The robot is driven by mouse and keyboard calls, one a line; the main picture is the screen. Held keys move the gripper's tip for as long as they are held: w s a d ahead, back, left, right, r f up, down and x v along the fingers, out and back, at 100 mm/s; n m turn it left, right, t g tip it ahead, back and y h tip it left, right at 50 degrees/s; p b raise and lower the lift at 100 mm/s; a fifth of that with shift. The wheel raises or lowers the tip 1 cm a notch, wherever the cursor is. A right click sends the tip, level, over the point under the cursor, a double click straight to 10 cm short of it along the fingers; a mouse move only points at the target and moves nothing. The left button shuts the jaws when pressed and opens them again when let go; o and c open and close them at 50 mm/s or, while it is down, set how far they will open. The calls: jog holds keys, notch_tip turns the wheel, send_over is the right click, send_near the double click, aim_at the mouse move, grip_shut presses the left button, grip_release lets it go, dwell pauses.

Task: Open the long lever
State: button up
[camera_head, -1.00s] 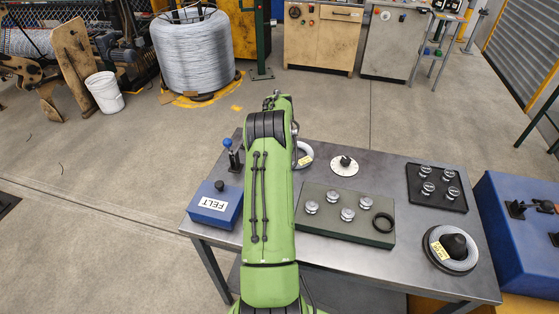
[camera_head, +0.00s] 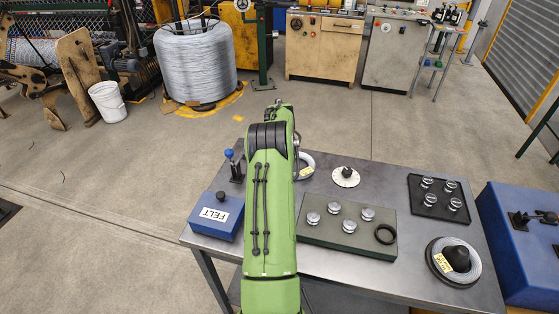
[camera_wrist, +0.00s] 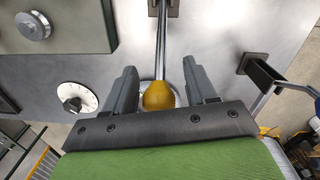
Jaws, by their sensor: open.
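A long lever (camera_wrist: 161,40) shows in the wrist view as a straight metal rod. It runs from a dark bracket at the top edge down to a yellow ball knob (camera_wrist: 159,96). My gripper (camera_wrist: 162,85) is open, with one grey finger on each side of the knob and visible gaps to both. In the head view my own green arm hides this lever and my gripper.
A blue-knobbed lever (camera_head: 232,161) stands at the table's left, behind a blue FELT box (camera_head: 216,215). A white dial (camera_head: 346,176), green block (camera_head: 325,228), black tray (camera_head: 438,211) and wire coil (camera_head: 454,262) occupy the right.

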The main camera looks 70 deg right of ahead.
notch_tip(320, 180, up, 15)
jog(key=p, duration=0.1)
jog(key=shift+w+f, duration=0.2)
jog(key=shift+w, duration=0.15)
